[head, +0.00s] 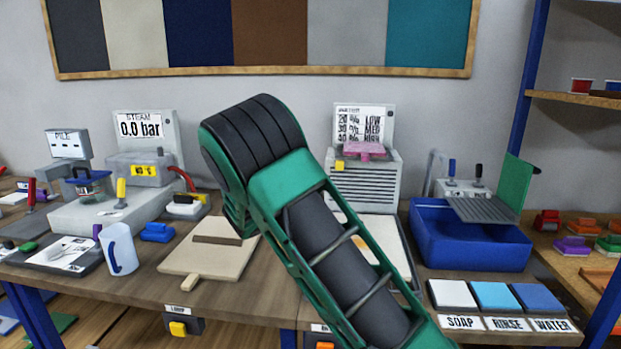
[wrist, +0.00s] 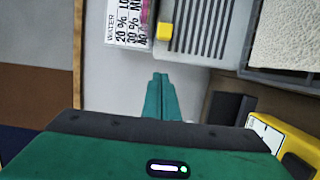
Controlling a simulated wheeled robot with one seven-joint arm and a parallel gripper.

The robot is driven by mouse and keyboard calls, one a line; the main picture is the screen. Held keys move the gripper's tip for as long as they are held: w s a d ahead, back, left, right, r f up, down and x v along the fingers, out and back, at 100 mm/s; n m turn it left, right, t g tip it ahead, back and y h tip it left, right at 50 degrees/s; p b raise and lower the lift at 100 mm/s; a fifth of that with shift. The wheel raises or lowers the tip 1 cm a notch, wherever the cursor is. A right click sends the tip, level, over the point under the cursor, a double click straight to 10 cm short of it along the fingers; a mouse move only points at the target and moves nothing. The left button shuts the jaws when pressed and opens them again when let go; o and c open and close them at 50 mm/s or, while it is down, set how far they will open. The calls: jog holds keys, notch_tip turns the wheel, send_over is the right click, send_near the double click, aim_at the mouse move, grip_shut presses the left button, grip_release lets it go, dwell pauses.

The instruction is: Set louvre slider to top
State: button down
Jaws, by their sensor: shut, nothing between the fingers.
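The louvre unit (head: 366,188) is a grey box with horizontal slats, standing at the back of the table right of centre. It also shows at the top of the wrist view (wrist: 205,25). A yellow slider knob (head: 340,165) sits at its upper left, by the top of the slats. The knob also shows in the wrist view (wrist: 164,31), at the slats' left end. My gripper (wrist: 160,77) is shut and empty in the wrist view, with its tips below the knob in the picture and apart from it. My arm hides the gripper in the head view.
A pink object (head: 365,149) rests on top of the louvre unit, before a printed sign (head: 363,120). A blue basin (head: 470,235) stands to the right. The steam unit (head: 140,165) is left. A yellow-edged object (wrist: 280,145) lies lower right in the wrist view.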

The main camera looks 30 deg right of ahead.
aim_at(340, 165)
jog(key=w+d, duration=0.1)
jog(key=d, duration=0.1)
jog(key=w+d, duration=0.1)
jog(key=d, duration=0.2)
jog(key=w+d, duration=0.1)
jog(key=d, duration=0.1)
jog(key=shift+w+d, duration=0.2)
jog(key=shift+w, duration=0.1)
jog(key=shift+s+d, duration=0.5)
jog(key=shift+d, duration=0.25)
jog(key=shift+s+a, duration=0.1)
